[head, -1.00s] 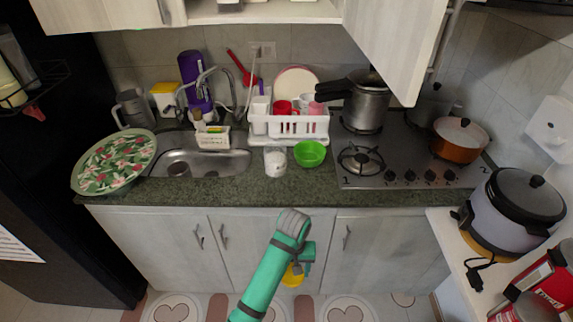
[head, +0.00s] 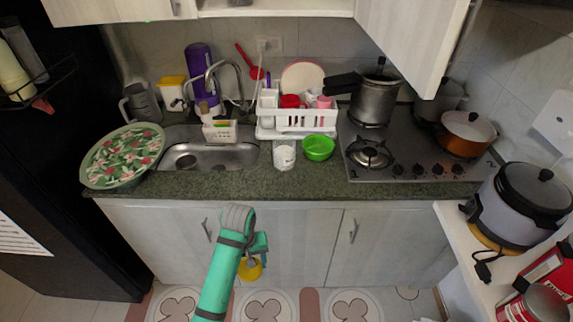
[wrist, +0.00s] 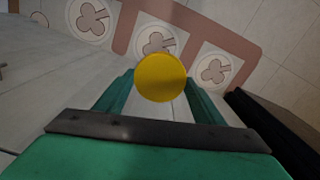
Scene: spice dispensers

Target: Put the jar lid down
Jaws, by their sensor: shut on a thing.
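The jar lid is a round yellow disc. It shows in the wrist view (wrist: 160,78) between the ends of my green fingers, and in the head view (head: 250,270) just below my gripper (head: 256,256). My gripper is shut on the lid and holds it in the air, in front of the lower cabinet doors and above the floor. A white jar (head: 285,156) stands on the counter near its front edge, left of a green bowl (head: 319,147).
The dark counter (head: 230,186) has a narrow clear strip along its front edge. A sink (head: 212,155), a white dish rack (head: 297,122) and a stove (head: 412,160) take up the back. A floral tray (head: 122,156) lies at left. A white side surface (head: 462,238) holds a rice cooker (head: 520,205).

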